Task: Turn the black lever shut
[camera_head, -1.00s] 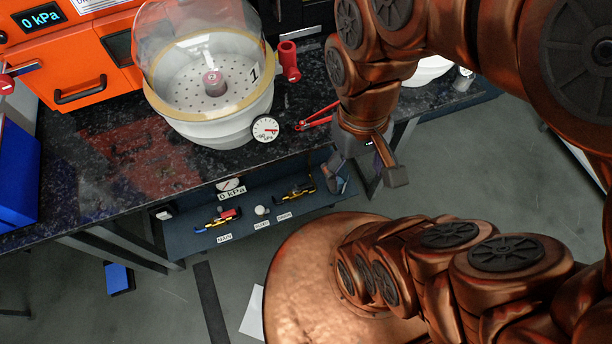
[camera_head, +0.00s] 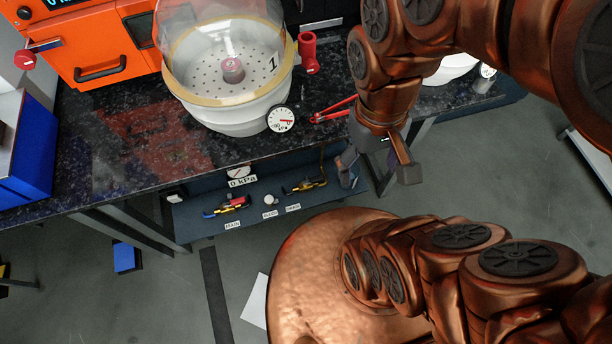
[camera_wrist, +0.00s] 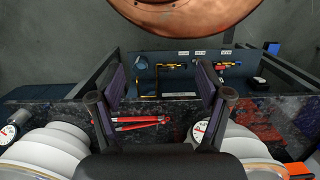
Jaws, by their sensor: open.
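A blue-grey valve panel (camera_head: 200,222) sits below the front of the dark bench. On its right is a small valve with a black and yellow handle (camera_head: 303,186), which seems to be the black lever. Its exact angle is too small to tell. It also shows in the wrist view (camera_wrist: 172,66), beyond my fingers. Left of it on the panel is a valve with red, blue and yellow parts (camera_head: 227,207). My gripper (camera_head: 382,166) is open and empty, right of the panel and apart from the valves. The wrist view shows its spread fingers (camera_wrist: 161,90).
The speckled bench top (camera_head: 110,165) overhangs the panel. On it stand a clear-domed white vessel (camera_head: 228,112) with a dial gauge (camera_head: 281,120), red-handled pliers (camera_head: 333,111) and a red cylinder (camera_head: 308,52). A 0 kPa gauge (camera_head: 239,173) is at the panel's back.

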